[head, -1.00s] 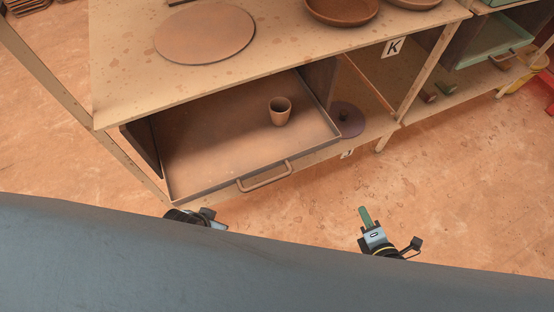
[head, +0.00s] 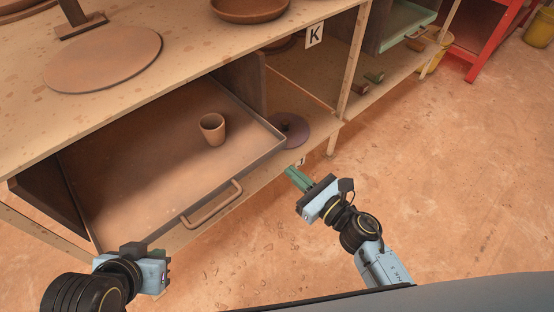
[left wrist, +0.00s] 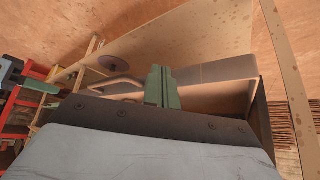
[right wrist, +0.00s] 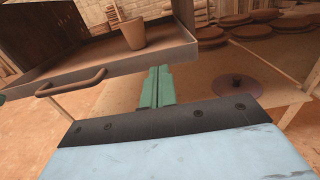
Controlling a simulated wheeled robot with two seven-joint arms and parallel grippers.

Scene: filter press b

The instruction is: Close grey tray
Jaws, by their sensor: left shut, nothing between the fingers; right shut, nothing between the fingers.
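The grey tray (head: 105,222) is a pulled-out drawer under the wooden bench, with a bar handle (head: 212,204) on its front and a small terracotta cup (head: 212,129) standing in it. My left gripper (head: 168,272) is shut and empty, in front of the tray's near left corner. My right gripper (head: 296,178) is shut and empty, to the right of the handle and apart from the tray. The right wrist view shows the handle (right wrist: 70,83) and cup (right wrist: 134,33) left of the shut green fingers (right wrist: 156,88). The left wrist view also shows shut fingers (left wrist: 160,88).
The bench top (head: 185,60) holds a round board (head: 102,60) and a bowl (head: 248,8). A dark purple lidded disc (head: 290,130) lies on the shelf right of the tray. A green tray (head: 405,25) is further right. The floor in front is clear.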

